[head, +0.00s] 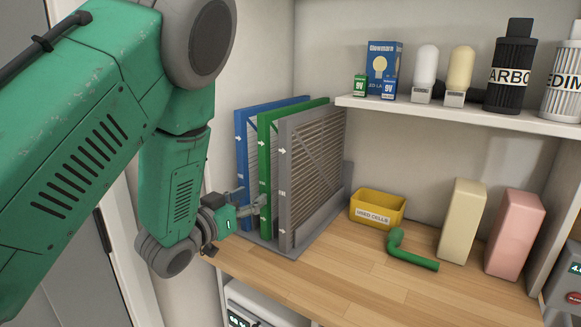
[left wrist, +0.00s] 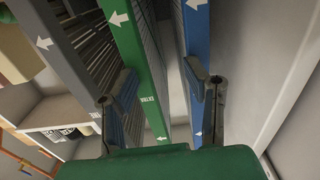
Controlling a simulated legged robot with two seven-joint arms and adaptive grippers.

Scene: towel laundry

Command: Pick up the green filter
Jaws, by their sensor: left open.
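The green filter (head: 265,165) stands upright between a blue filter (head: 243,170) and a grey filter (head: 285,190) in a grey rack on the wooden counter. My left gripper (head: 243,207) is open and empty, in front of the filters' near edges. In the left wrist view the green filter's edge (left wrist: 150,98) runs between the open fingers (left wrist: 160,95), closer to the left finger. The right finger overlaps the blue filter (left wrist: 198,45) in that view. The grey filter (left wrist: 60,45) is beyond the left finger. I cannot tell whether either finger touches a filter.
A yellow bin (head: 377,210) labelled "USED CELLS" and a green bent pipe (head: 410,255) lie right of the rack. Cream (head: 461,220) and pink (head: 514,235) blocks stand farther right. A white shelf (head: 460,115) above holds bulbs, boxes and canisters.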

